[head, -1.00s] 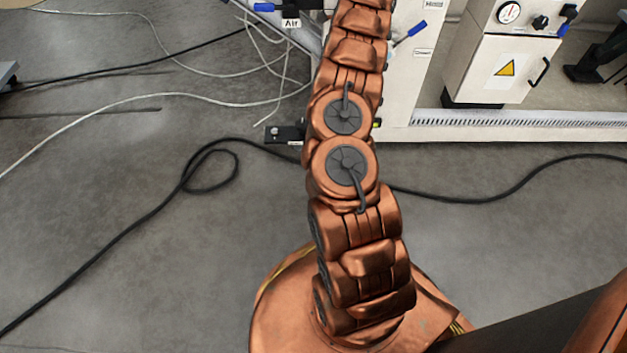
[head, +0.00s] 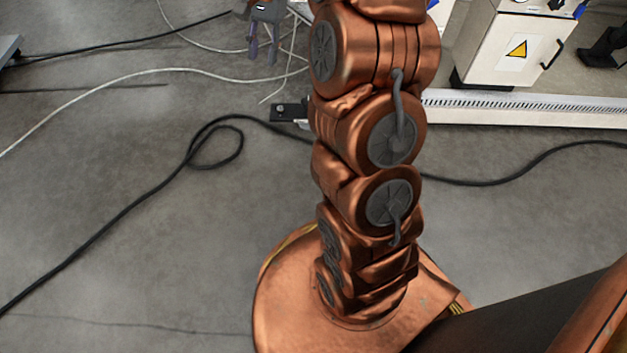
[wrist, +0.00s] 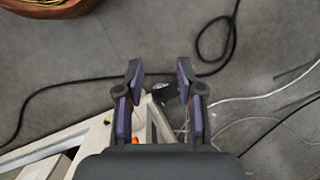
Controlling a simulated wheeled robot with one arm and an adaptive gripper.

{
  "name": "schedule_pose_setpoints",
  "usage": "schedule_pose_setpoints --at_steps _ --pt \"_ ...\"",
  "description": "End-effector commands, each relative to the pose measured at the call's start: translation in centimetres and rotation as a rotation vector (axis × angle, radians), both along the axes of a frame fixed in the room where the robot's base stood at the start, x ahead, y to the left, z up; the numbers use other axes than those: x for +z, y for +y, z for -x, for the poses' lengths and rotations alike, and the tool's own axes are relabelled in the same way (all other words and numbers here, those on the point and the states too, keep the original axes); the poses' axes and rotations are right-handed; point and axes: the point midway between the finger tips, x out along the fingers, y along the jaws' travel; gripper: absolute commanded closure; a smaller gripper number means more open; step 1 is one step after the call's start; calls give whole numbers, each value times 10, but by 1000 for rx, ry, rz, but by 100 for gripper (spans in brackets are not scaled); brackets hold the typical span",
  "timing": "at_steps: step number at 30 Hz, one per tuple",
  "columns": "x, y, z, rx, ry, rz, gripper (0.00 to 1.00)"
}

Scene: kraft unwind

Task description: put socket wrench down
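My gripper (head: 263,54) hangs fingers-down at the top of the head view, left of my arm, above the floor with cables. In the wrist view its two purple-padded fingers (wrist: 159,68) are spread apart, with nothing held between them. I cannot make out a socket wrench in either view. Behind and between the fingers are the grey floor and the dark foot of the machine frame.
A pale machine frame (head: 520,108) and a white cabinet (head: 505,50) with a yellow warning sign stand at the upper right. A black cable (head: 130,212) and a white cable (head: 110,80) cross the floor. Much of the grey floor (head: 130,270) is bare.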

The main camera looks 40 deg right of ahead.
Motion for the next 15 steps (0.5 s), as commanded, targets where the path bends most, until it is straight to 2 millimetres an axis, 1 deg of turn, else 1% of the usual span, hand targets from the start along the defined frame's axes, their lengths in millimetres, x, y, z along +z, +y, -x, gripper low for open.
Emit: schedule_pose_setpoints --at_steps 1,3,5,6,8,9,11,12,14,15 --pt "5 14 13 57 -3 2 63" --pt "8 32 32 137 -3 4 63" --pt "10 45 47 203 -6 7 63" --pt "11 53 59 247 -5 9 63" --pt "12 65 75 312 -7 16 63" --pt "13 72 88 355 -7 17 63" --pt "13 81 106 417 -7 21 63" --pt "12 88 119 459 -3 24 63" --pt "11 95 138 520 -2 28 63" --pt "10 100 152 559 3 31 63"
